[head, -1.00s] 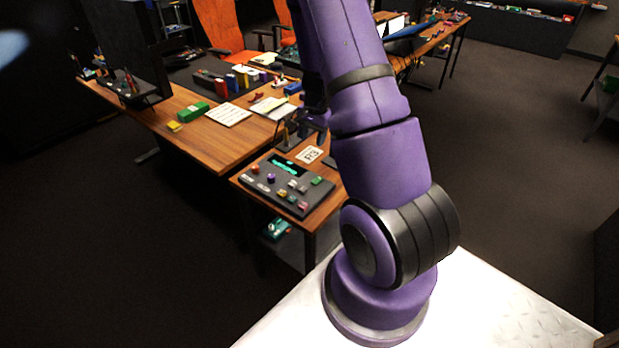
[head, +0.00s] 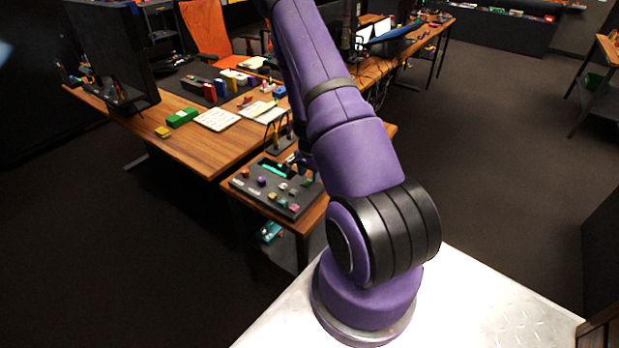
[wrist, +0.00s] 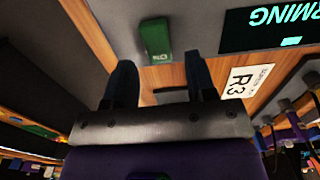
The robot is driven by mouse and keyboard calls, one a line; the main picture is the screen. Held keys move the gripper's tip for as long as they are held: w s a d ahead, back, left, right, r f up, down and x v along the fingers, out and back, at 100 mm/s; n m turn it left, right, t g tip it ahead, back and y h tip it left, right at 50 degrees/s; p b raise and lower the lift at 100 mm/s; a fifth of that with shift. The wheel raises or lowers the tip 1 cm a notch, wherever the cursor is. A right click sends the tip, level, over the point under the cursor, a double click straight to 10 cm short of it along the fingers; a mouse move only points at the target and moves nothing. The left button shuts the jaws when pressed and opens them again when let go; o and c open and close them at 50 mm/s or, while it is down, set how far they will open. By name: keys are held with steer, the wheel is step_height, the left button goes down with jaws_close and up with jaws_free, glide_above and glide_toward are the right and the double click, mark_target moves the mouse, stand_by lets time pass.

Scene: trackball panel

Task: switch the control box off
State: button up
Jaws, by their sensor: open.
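The control box (head: 262,197) is a dark sloped panel with several coloured knobs and buttons, standing on a small wooden side table. Its lit display (head: 274,170) shows green-cyan text, and in the wrist view the display (wrist: 262,32) reads upside down, ending in "RMING". A green switch cap (wrist: 156,40) with small pale marks is on the panel in the wrist view, just beyond my fingertips. My gripper (wrist: 160,78) is open and empty, its two dark fingers apart. In the head view my gripper (head: 299,163) is small and dark over the back of the box.
A white card marked R3 (wrist: 243,82) lies on the wood behind the box. The larger desk (head: 190,145) holds a green block (head: 182,117), a keyboard-like white pad (head: 217,119) and a monitor. A pen holder (head: 281,143) stands close behind the box.

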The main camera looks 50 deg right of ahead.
steer(key=shift+f, duration=0.9)
